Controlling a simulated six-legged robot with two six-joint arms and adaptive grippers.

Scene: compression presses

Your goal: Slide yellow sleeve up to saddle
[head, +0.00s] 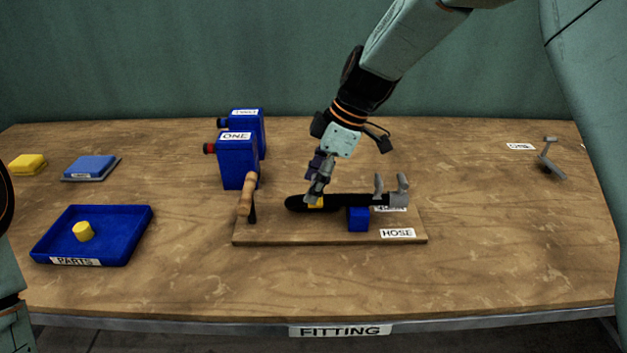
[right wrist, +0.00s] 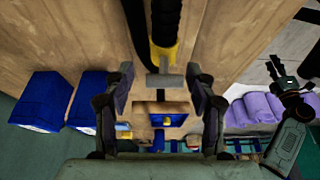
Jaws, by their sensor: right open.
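The yellow sleeve (head: 316,203) sits around the black hose (head: 335,202), left of the blue saddle block (head: 358,219). My right gripper (head: 317,192) is open at the sleeve, its fingers partly hiding it.
A wooden handle (head: 247,195) stands at the board's left end. Behind it are two blue boxes (head: 238,165). A blue parts tray (head: 125,250) holding a yellow piece (head: 83,232) is at left. A grey bracket (head: 551,162) stands at right. The table's front is clear.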

